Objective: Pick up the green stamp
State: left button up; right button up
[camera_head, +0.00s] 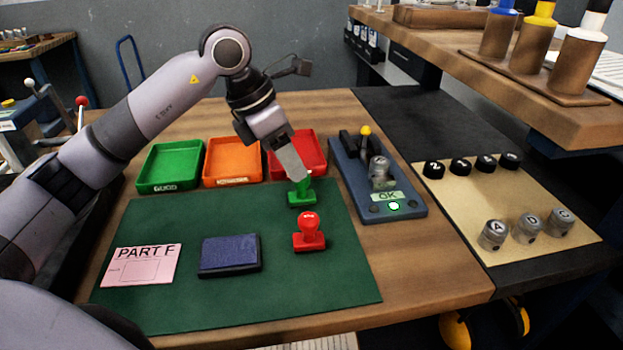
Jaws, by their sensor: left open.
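The green stamp (302,196) stands upright on the dark green mat (300,288), near the mat's far edge and in front of the red tray. My left gripper (299,177) points down right at the stamp's handle, with its fingers overlapping the top of the handle in the picture. It is open; the near finger hides part of the handle, and I cannot tell whether it touches. A red stamp (309,234) stands upright just in front of the green one. My right gripper is not in view.
A blue ink pad (230,256) and a pink PART F card (141,265) lie on the mat. Green (170,182), orange (233,179) and red (313,142) trays line its far side. A blue gauge fixture (408,207) stands to the right. The mat's front is clear.

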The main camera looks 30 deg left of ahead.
aim_at(306, 186)
pick_arm(q)
jog(key=p+x, duration=0.1)
jog(key=x, duration=0.6)
jog(key=shift+d+r, duration=0.1)
jog(key=shift+d, duration=0.05)
jog(key=c, duration=0.8)
